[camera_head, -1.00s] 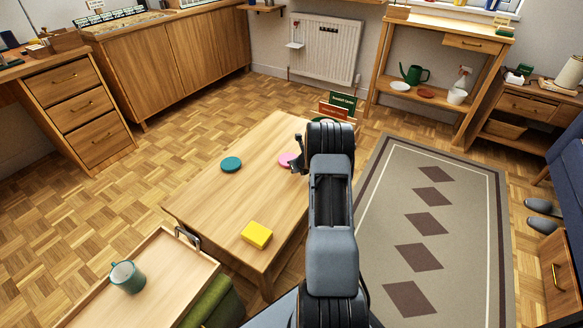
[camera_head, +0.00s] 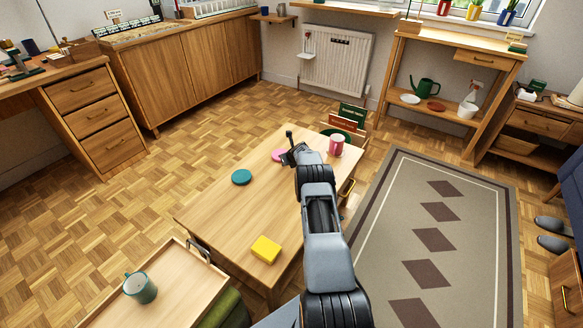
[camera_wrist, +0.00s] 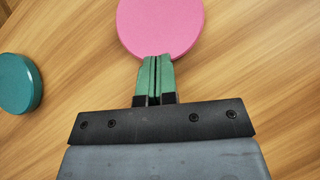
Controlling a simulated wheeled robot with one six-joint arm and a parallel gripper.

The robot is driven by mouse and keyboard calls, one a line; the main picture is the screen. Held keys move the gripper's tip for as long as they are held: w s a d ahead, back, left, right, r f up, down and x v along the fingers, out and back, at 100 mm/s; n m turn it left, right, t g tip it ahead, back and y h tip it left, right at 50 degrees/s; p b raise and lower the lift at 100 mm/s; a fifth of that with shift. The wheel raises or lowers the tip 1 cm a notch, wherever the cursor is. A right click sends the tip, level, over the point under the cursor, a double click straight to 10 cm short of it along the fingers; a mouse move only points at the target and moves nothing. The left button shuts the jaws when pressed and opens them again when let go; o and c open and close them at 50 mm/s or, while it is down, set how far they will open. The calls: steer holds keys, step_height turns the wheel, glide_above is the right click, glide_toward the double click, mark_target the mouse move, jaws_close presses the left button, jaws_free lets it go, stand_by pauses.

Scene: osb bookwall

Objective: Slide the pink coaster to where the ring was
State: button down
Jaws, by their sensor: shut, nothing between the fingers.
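The pink coaster (camera_head: 278,155) lies flat on the wooden table, near its far end and partly hidden by my gripper. In the wrist view the round pink coaster (camera_wrist: 160,22) is at the top, cut off by the picture's edge. My gripper (camera_wrist: 156,60) is shut and empty, its green fingertips at the coaster's near edge and seemingly touching it. In the head view my gripper (camera_head: 287,158) is low over the table, just right of the coaster. I see no ring that I can identify.
A teal coaster (camera_head: 241,177) lies to the left, also in the wrist view (camera_wrist: 18,84). A yellow block (camera_head: 266,249) is near the table's (camera_head: 225,215) front. The table's far left part is clear.

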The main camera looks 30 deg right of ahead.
steer(key=shift+w+f+b, duration=0.4)
steer(key=shift+w+b, duration=0.4)
steer(key=shift+b, duration=0.35)
steer(key=shift+w+d+r+b, duration=0.1)
steer(key=shift+w+r+b, duration=0.15)
steer(key=shift+b, duration=0.15)
steer(key=shift+r, duration=0.15)
